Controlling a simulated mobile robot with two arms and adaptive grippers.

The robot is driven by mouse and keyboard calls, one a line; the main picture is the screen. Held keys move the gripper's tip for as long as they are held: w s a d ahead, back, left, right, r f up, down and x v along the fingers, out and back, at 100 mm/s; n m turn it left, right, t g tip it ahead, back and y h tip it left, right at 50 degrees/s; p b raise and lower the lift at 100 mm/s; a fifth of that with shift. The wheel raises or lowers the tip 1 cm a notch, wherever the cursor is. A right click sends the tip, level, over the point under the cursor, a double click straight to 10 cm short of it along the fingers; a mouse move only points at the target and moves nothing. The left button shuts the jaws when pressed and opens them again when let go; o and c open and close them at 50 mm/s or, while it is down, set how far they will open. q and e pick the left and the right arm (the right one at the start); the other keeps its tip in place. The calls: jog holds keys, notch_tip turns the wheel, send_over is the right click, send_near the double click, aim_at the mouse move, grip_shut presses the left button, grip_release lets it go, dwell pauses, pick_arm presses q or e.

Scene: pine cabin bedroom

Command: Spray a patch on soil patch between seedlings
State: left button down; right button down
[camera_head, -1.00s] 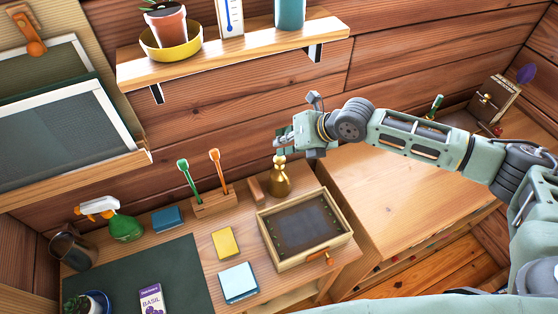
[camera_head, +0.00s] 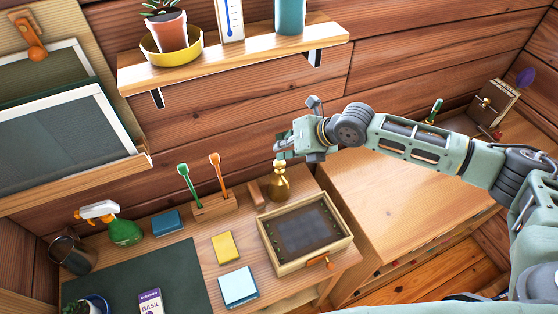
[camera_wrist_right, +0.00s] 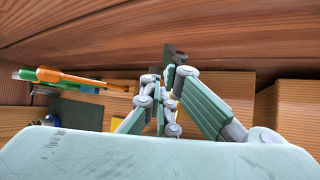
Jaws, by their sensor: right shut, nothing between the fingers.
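A small brass spray bottle (camera_head: 279,188) stands upright on the desk behind the wooden seedling tray (camera_head: 339,247). The tray holds dark soil (camera_head: 303,230) with tiny green seedlings near its edges; a greyish, dotted patch shows on the soil. My right gripper (camera_head: 279,155) is shut and empty at the top of the brass bottle; whether it touches the bottle I cannot tell. Its fingers also show in the right wrist view (camera_wrist_right: 170,95), where I cannot make out the bottle. A green spray bottle with white and orange head (camera_head: 124,230) stands at the left. My left gripper is out of view.
A wooden block (camera_head: 255,192) stands beside the brass bottle. A holder (camera_head: 214,208) carries green and orange tools. Yellow (camera_head: 228,246) and pale blue pads (camera_head: 238,286) lie left of the tray. A shelf (camera_head: 235,50) hangs above.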

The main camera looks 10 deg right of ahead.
jog(key=shift+f, duration=0.15)
jog(key=shift+f+b, duration=0.3)
dwell(0.3)
jog(key=shift+f, duration=0.35)
dwell(0.4)
jog(key=shift+r, duration=0.1)
jog(key=shift+r+p, duration=0.35)
jog(key=shift+r, duration=0.35)
notch_tip(320, 180, up, 6)
jog(key=p, duration=0.4)
jog(key=shift+p, duration=0.35)
